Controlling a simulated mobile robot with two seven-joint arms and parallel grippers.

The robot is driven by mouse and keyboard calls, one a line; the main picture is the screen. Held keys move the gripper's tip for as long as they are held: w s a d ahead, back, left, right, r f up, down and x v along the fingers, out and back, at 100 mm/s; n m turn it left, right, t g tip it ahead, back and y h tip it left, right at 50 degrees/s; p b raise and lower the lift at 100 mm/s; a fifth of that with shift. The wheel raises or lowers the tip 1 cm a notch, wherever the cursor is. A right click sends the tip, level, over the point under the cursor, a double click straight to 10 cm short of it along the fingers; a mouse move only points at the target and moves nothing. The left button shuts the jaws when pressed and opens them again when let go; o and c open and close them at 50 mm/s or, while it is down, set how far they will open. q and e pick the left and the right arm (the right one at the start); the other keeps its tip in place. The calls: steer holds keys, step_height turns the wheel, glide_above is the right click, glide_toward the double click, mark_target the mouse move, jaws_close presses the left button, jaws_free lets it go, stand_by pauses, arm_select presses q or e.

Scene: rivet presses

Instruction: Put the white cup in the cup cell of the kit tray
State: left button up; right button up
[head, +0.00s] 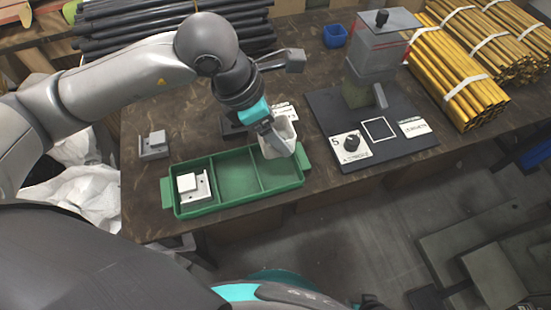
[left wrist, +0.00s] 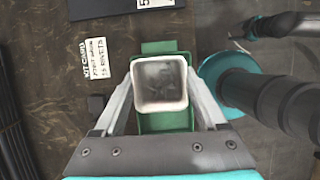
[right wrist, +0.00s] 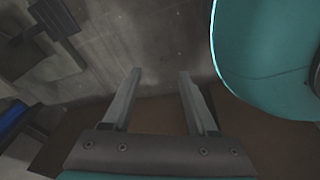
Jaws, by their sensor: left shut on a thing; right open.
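The white cup (head: 288,130) is held over the right end of the green kit tray (head: 236,202). In the left wrist view the cup (left wrist: 159,103) is seen from above, with grey contents inside. My left gripper (head: 276,139) is shut on the cup, one finger on each side of it. The tray has three compartments. The left one holds a pale block on a plate (head: 194,188), the middle one is empty, and the right one is partly hidden by the cup. Whether the cup touches the tray floor I cannot tell. My right gripper (right wrist: 158,95) is open and empty, away from the tray.
A press (head: 372,75) on a black base stands right of the tray. A similar plate with a block (head: 154,145) lies left of it. A blue bin (head: 335,35), black rods (head: 170,25) and yellow rods (head: 460,80) lie at the back. A card (left wrist: 95,58) lies near the tray.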

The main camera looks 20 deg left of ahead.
mark_target(260, 142)
arm_select(q)
step_height(260, 142, down, 5)
steer(key=shift+r+b, duration=0.15)
steer(key=shift+b, duration=0.45)
steer(key=shift+f+b, duration=0.65)
steer(key=shift+f, duration=1.75)
arm_select(e)
steer(key=w+a+r, duration=0.3)
steer(key=w, duration=0.1)
steer(key=shift+w+a+r, duration=0.15)
steer(key=shift+a+r, duration=0.15)
steer(key=shift+r, duration=0.1)
arm_select(q)
steer(key=shift+f, duration=0.15)
arm_select(e)
steer(key=shift+a+r, duration=0.1)
arm_select(q)
steer(key=o, duration=1.4)
arm_select(e)
steer(key=shift+w+r, duration=0.1)
steer(key=shift+w, duration=0.05)
